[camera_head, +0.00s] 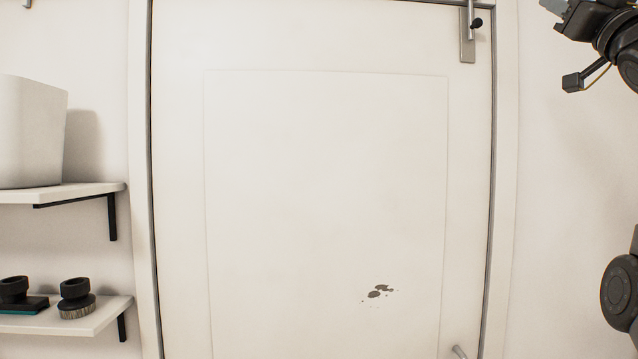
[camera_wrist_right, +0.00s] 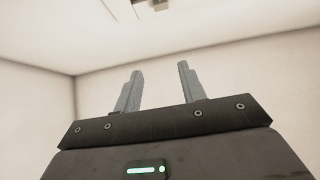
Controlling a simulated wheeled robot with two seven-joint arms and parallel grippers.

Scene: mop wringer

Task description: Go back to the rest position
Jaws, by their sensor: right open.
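My right arm shows at the right edge of the head view, in two dark parts, one at the top right corner and one lower down. My right gripper (camera_wrist_right: 157,92) shows in the right wrist view, with its two grey fingers apart and nothing between them. Bare pale walls and a ceiling lie behind the fingers. My left gripper does not show in either view.
Left shelves hold a white bin (camera_head: 30,130) and two dark-handled brushes (camera_head: 76,298).

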